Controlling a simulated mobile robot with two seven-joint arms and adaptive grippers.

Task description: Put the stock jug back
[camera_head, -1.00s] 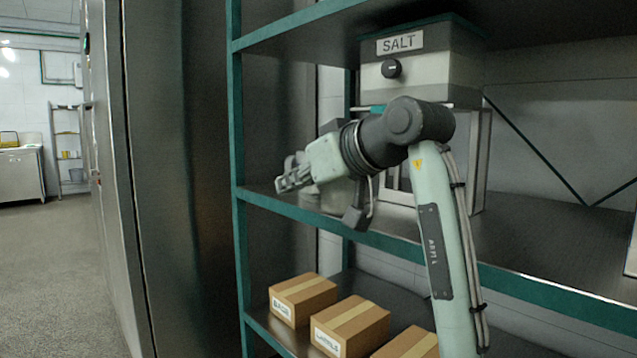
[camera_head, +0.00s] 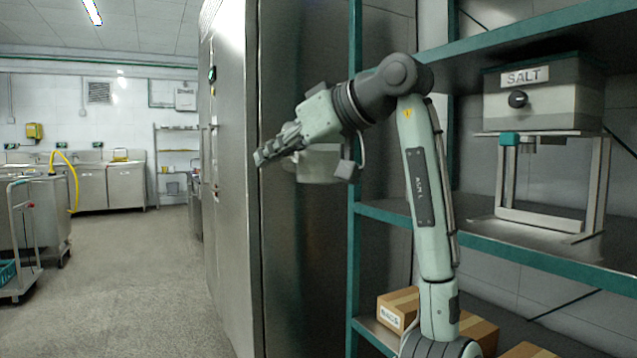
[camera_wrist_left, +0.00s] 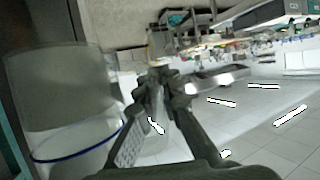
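The stock jug (camera_head: 318,166) is a pale translucent container, hanging in the air in front of the tall steel cabinet, left of the shelf rack. It also shows large at the left of the wrist view (camera_wrist_left: 58,95), with a blue line around its rim; that view is upside down, so the jug is roughly upright. My left gripper (camera_head: 266,155) is beside it. In the wrist view its fingers (camera_wrist_left: 157,78) come together, apparently on the jug's handle, though the grip itself is mostly hidden. My right gripper is not in view.
The green-framed rack (camera_head: 397,214) stands right, its middle shelf partly clear. It carries a SALT dispenser (camera_head: 545,100) on a metal stand; boxes (camera_head: 397,310) sit below. The steel cabinet (camera_head: 300,240) is close to the jug. Open floor (camera_head: 140,270) and a trolley (camera_head: 22,260) are left.

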